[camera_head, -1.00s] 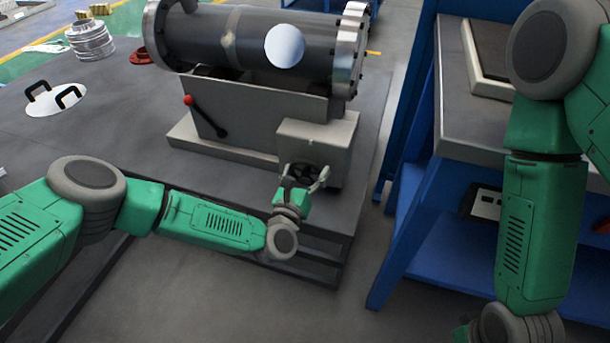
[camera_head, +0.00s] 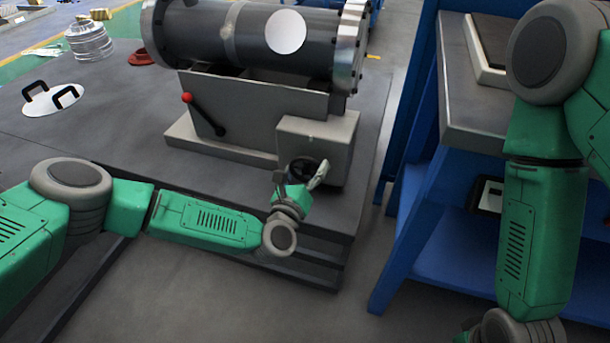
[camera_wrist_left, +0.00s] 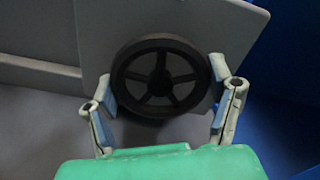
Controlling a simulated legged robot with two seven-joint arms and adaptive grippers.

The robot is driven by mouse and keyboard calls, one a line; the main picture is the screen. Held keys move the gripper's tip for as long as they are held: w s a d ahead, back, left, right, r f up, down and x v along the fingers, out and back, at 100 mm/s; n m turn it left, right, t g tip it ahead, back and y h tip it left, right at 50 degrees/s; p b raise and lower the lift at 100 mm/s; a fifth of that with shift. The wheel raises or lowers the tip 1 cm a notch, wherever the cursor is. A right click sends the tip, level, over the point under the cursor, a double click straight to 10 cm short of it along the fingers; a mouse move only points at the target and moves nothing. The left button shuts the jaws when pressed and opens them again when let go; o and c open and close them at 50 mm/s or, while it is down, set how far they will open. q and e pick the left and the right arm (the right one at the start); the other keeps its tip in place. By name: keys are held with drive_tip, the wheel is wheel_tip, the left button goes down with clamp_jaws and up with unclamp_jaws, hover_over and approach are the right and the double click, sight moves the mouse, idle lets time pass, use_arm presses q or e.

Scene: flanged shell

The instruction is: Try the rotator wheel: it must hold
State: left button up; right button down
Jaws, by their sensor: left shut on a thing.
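The rotator wheel (camera_head: 305,166) is a small dark handwheel on the front of the grey box (camera_head: 317,136) at the stand's right end. The wrist view shows its spokes and hub (camera_wrist_left: 161,83) face on. My left gripper (camera_head: 300,178) is at the wheel, with one finger on each side of the rim. In the left wrist view the gripper's fingers (camera_wrist_left: 163,98) close on the wheel's left and right edges. The flanged shell (camera_head: 275,42), a dark cylinder with bright metal flanges, lies on the stand above. My right arm stands at the right; its gripper is outside the picture.
A red-knobbed lever (camera_head: 204,114) is on the stand's front. A white plate with black handles (camera_head: 52,98), a red ring (camera_head: 141,58) and a stacked metal part (camera_head: 89,40) are on the grey table (camera_head: 110,135). A blue-framed bench (camera_head: 425,190) stands at the right.

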use_arm(q)
drive_tip(key=shift+r, duration=0.1)
idle(0.3)
drive_tip(key=shift+r+m, duration=0.1)
drive_tip(key=shift+m, duration=0.3)
drive_tip(key=shift+a+m, duration=0.1)
drive_tip(key=shift+m, duration=0.7)
drive_tip(key=o, duration=1.7)
